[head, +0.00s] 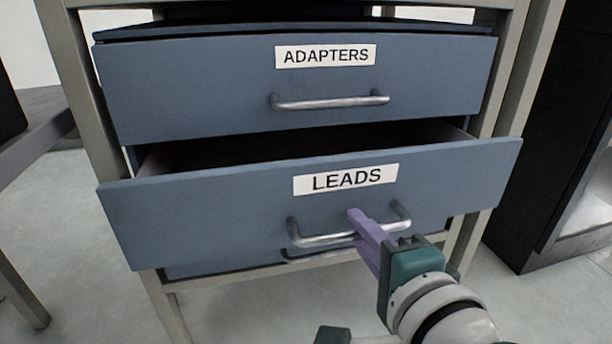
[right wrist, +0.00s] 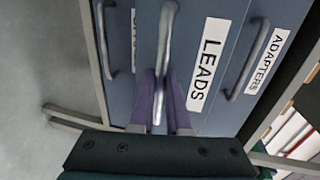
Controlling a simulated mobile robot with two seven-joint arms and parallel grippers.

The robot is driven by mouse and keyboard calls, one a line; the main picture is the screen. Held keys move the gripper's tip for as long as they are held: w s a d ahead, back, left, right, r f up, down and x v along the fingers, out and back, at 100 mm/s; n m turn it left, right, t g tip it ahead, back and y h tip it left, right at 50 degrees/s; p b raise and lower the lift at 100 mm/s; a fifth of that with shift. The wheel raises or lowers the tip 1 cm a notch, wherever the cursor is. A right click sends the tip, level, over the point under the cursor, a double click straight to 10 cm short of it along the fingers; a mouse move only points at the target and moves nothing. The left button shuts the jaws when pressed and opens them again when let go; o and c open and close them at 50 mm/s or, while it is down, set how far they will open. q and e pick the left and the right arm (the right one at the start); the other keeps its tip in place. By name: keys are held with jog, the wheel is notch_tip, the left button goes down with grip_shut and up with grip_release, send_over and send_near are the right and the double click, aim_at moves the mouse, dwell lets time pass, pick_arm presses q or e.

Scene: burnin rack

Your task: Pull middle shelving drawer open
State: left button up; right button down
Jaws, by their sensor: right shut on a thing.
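The middle drawer is the blue one labelled LEADS (head: 200,215). It stands partly open, its front forward of the drawer above, with a dark gap behind its top edge. Its silver bar handle (head: 310,239) is on the front below the label. My right gripper (head: 358,222) is shut on this handle, near its right part in the head view. In the right wrist view the purple fingers (right wrist: 162,108) lie on both sides of the handle (right wrist: 165,50).
The ADAPTERS drawer (head: 180,90) above looks closed. A lower drawer (head: 220,266) is mostly hidden by the middle one. Grey frame posts (head: 75,60) flank the drawers. A black cabinet (head: 545,150) stands at the right. Grey floor (head: 70,220) is open at the left.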

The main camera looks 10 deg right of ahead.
pick_arm(q)
jog(key=shift+s+r+p, duration=0.1)
jog(key=shift+r+p, duration=0.2)
jog(key=shift+r, duration=0.35)
pick_arm(e)
jog(key=f+v, duration=0.3)
jog(key=v, duration=1.1)
jog(key=shift+s, duration=0.3)
jog(key=shift+r, duration=0.1)
jog(key=c, duration=0.9)
grip_release()
pick_arm(q)
notch_tip(320, 180, up, 2)
jog(key=p, duration=0.2)
jog(key=shift+r+p, duration=0.25)
jog(key=shift+p, duration=0.05)
pick_arm(e)
jog(key=v, duration=1)
